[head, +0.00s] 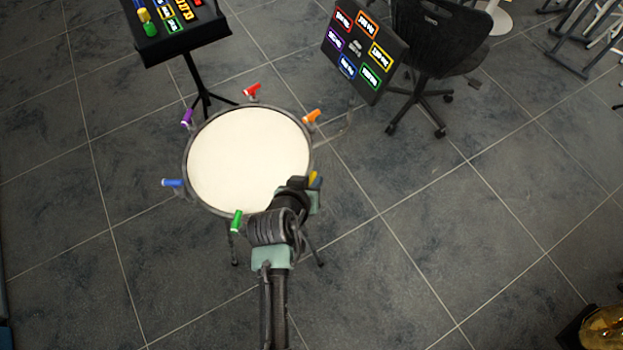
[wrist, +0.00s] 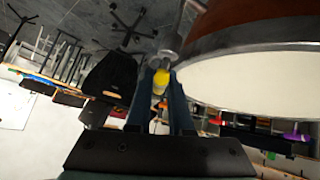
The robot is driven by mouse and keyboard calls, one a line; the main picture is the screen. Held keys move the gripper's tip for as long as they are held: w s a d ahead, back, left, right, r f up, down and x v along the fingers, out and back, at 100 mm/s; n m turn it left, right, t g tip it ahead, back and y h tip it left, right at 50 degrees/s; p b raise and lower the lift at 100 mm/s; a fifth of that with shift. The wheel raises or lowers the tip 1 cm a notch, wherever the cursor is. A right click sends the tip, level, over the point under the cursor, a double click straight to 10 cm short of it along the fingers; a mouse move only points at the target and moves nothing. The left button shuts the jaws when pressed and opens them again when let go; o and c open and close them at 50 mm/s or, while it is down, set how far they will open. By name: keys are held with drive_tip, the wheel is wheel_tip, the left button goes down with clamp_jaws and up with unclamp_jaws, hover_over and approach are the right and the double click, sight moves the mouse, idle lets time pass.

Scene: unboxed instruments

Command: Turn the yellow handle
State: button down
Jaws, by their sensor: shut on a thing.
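The yellow handle (head: 315,180) shows in the head view at the right rim of a round drum (head: 250,160) with a white head. In the wrist view the yellow handle (wrist: 160,82) sits between the two fingers of my gripper (wrist: 162,92), beside the drum's metal rim. My gripper (head: 304,183) is shut on the yellow handle, and its fingers hide part of it in the head view.
Red (head: 251,90), orange (head: 311,116), purple (head: 187,118), blue (head: 172,183) and green (head: 237,221) handles stand around the drum's rim. A black stand (head: 186,45) is behind left. A sign board (head: 358,50) and black chair (head: 440,35) are behind right.

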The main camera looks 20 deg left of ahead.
idle(0.4)
drive_tip(key=m+h+b, duration=0.2)
drive_tip(key=m, duration=0.1)
drive_tip(key=shift+w+a+f+m+h+b, duration=0.1)
drive_tip(key=shift+m+h+b, duration=0.2)
drive_tip(key=shift+h+b, duration=0.1)
drive_tip(key=m+g+h+b, duration=0.2)
drive_tip(key=m+h+b, duration=0.1)
drive_tip(key=m, duration=0.1)
drive_tip(key=shift+m, duration=0.3)
drive_tip(key=m+g+h+b, duration=0.2)
drive_tip(key=m+b, duration=0.1)
drive_tip(key=shift+m, duration=0.3)
drive_tip(key=shift+m+g+h+b, duration=0.7)
drive_tip(key=shift+m+g+b, duration=0.4)
drive_tip(key=shift+m+g, duration=0.65)
drive_tip(key=shift+m, duration=0.35)
drive_tip(key=c, duration=0.8)
unclamp_jaws()
drive_tip(key=shift+c, duration=0.2)
